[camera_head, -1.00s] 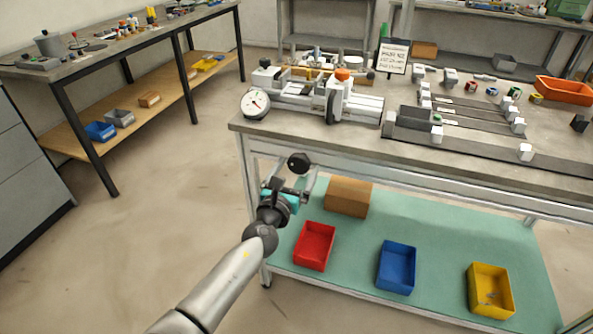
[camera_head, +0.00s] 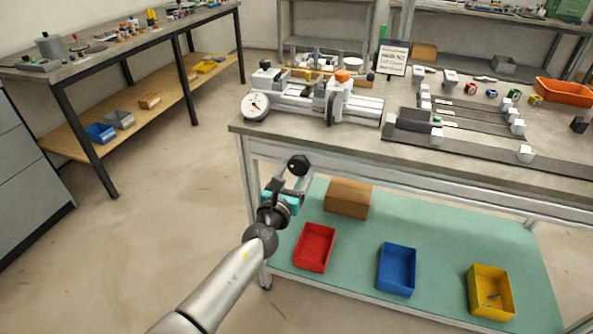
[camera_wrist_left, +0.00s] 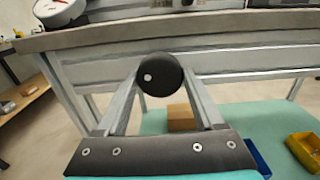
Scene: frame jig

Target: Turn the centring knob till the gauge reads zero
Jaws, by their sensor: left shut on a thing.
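A round white gauge (camera_head: 255,106) with a red mark stands at the left end of the jig (camera_head: 312,95) on the bench. It is partly visible in the left wrist view (camera_wrist_left: 60,10); its reading is too small to make out. A black round knob (camera_wrist_left: 160,75) with a white dot lies between the fingertips of my left gripper (camera_wrist_left: 160,84). My left gripper is shut on this knob. The knob (camera_head: 297,166) also shows in the head view, in front of the bench and below its top. I cannot tell what it is fixed to. My right gripper is out of view.
The bench front edge (camera_head: 420,172) runs just above the gripper. On the green lower shelf (camera_head: 350,250) stand a cardboard box (camera_head: 347,199) and red (camera_head: 315,247), blue (camera_head: 396,268) and yellow (camera_head: 490,291) bins. The floor on the left is clear.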

